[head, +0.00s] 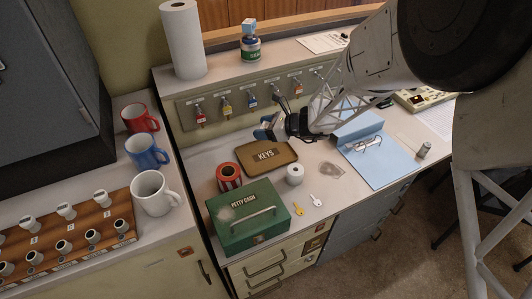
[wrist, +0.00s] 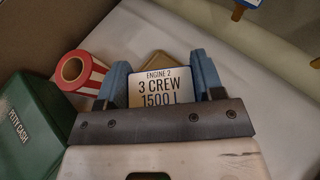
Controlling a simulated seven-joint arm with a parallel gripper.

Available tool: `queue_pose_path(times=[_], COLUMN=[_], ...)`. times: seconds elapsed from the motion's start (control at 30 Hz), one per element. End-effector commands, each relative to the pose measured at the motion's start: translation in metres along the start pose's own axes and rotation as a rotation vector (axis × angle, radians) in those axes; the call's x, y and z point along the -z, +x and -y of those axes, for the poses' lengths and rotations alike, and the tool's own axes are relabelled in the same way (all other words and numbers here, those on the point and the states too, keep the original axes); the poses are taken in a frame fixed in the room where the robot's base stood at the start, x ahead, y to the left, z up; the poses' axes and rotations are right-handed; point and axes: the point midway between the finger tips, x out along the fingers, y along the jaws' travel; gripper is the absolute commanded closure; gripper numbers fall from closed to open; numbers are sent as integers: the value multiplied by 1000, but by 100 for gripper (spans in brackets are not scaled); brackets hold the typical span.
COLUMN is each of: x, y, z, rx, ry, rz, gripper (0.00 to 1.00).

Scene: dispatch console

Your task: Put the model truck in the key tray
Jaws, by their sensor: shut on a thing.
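My gripper (head: 274,127) is shut and held up in the air behind and above the key tray. In the wrist view a white plate lettered "ENGINE 2, 3 CREW, 1500 L" shows between its two blue fingers (wrist: 160,84). I take this to be the lettered face of the model truck (wrist: 160,92); the rest of its body is hidden. The key tray (head: 248,163) is a shallow brown tray marked KEYS, flat on the desk and apart from the gripper. A brown corner of the tray (wrist: 158,56) shows past the plate in the wrist view.
Close around the tray are a red-striped roll (head: 229,177), a white roll (head: 294,174) and a green petty cash box (head: 247,217). A blue folder (head: 378,160) lies to the right.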

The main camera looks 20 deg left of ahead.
Motion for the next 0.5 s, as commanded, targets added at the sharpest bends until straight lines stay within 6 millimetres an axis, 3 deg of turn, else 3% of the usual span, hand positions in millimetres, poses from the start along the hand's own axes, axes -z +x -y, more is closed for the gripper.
queue_pose_path(times=[0.33,0.5], x=[2,17], y=[1,7], z=[0,1], rx=[2,2], ry=[1,2], rz=[0,0], gripper=[62,62])
